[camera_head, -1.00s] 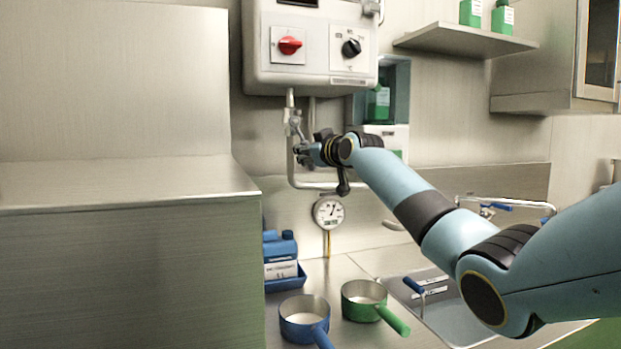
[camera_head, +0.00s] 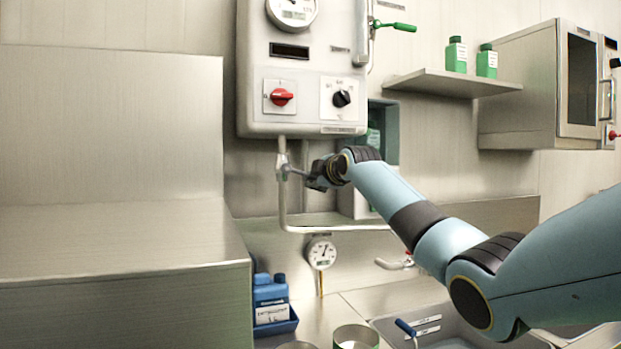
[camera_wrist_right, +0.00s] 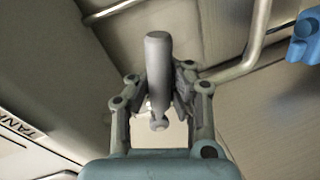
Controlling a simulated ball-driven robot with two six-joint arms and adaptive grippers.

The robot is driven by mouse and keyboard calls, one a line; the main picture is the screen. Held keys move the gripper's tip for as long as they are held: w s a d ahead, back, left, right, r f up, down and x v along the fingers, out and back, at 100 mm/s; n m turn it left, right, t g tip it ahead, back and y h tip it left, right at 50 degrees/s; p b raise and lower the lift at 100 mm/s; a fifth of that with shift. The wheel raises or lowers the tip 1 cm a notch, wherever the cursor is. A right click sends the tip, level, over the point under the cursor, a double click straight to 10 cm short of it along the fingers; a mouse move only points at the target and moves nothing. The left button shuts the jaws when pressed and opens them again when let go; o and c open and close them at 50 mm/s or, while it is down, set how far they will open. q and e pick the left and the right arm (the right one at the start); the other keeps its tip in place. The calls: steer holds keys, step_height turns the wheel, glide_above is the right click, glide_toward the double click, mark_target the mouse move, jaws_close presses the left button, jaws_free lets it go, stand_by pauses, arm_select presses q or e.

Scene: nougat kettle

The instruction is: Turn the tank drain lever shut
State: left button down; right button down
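The tank drain lever (camera_head: 297,172) is a small grey lever on the valve of the pipe below the white control box. In the right wrist view its grey rounded handle (camera_wrist_right: 159,70) lies between the fingers. My right gripper (camera_head: 314,176) is at the lever in the head view, partly hidden by its own dark wrist. In the right wrist view the right gripper (camera_wrist_right: 160,95) has its pads close in on both sides of the handle and appears shut on it. Part of a "TANK" label (camera_wrist_right: 22,132) shows at the left. My left gripper is not in view.
The control box (camera_head: 303,90) is just above, with a red knob (camera_head: 281,97) and black knob (camera_head: 342,98). A curved pipe (camera_head: 285,210) runs below the valve. A dial thermometer (camera_head: 321,253), blue canister (camera_head: 271,296) and sink (camera_head: 440,325) are lower down.

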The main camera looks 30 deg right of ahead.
steer(key=shift+s+d+r+n+h+p, duration=0.15)
steer(key=shift+r+n+h+p, duration=0.4)
steer(key=shift+n+p, duration=0.75)
steer(key=c, duration=1.7)
jaws_free()
steer(key=shift+s+r, duration=0.1)
steer(key=shift+r, duration=0.05)
steer(key=o, duration=0.5)
steer(key=shift+s+r, duration=0.35)
steer(key=shift+c, duration=0.2)
steer(key=shift+o, duration=0.3)
steer(key=shift+w, duration=0.2)
